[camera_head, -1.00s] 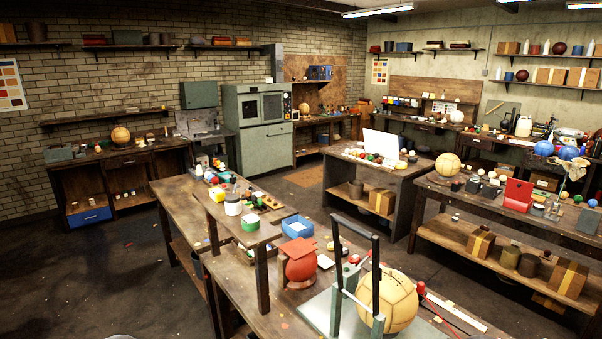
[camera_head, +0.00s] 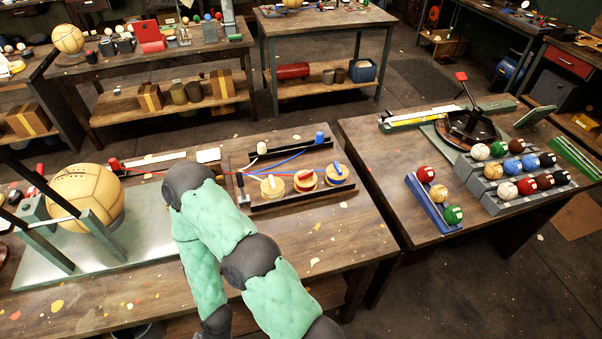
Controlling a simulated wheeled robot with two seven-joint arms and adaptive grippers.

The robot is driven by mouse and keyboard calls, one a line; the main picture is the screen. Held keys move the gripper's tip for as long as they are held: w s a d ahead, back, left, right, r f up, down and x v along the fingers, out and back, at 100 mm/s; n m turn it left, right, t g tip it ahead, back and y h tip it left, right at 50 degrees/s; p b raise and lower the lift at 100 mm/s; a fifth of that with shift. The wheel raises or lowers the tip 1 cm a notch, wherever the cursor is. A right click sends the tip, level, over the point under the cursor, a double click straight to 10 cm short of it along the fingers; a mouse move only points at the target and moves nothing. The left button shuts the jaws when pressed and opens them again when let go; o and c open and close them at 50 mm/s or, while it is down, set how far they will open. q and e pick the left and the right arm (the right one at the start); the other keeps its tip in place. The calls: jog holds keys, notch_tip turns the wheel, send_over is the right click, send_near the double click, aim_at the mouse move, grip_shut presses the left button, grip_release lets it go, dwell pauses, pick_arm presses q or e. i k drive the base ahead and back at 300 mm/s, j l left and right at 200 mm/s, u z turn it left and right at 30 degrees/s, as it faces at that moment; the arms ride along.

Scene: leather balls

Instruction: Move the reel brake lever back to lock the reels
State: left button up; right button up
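A dark-edged wooden reel tray (camera_head: 290,205) lies on the near workbench, right of my arm. Three reels stand in it: one with pale thread (camera_head: 272,186), one with red thread (camera_head: 306,181) and one with blue thread (camera_head: 336,173). Threads run across the tray. A short dark upright piece (camera_head: 241,186) stands at its left end; I cannot tell whether this is the brake lever. A white spool-like piece (camera_head: 262,148) and a blue one (camera_head: 320,138) stand at the back. One green-padded arm of mine is bent left of the tray. Neither gripper shows.
A leather ball (camera_head: 86,198) sits in a metal frame at the left. The right bench (camera_head: 420,226) holds a rack of coloured balls (camera_head: 515,172), a blue ball tray (camera_head: 434,203) and a dark tool with a tall lever (camera_head: 470,122). Bench front right of my arm is clear.

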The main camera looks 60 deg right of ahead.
aim_at(239, 176)
jog(key=z, duration=0.4)
jog(key=k+z, duration=0.1)
jog(key=z, duration=0.75)
jog(key=k+z, duration=0.1)
jog(key=z, duration=0.35)
jog(key=l+z, duration=0.1)
jog(key=z, duration=0.3)
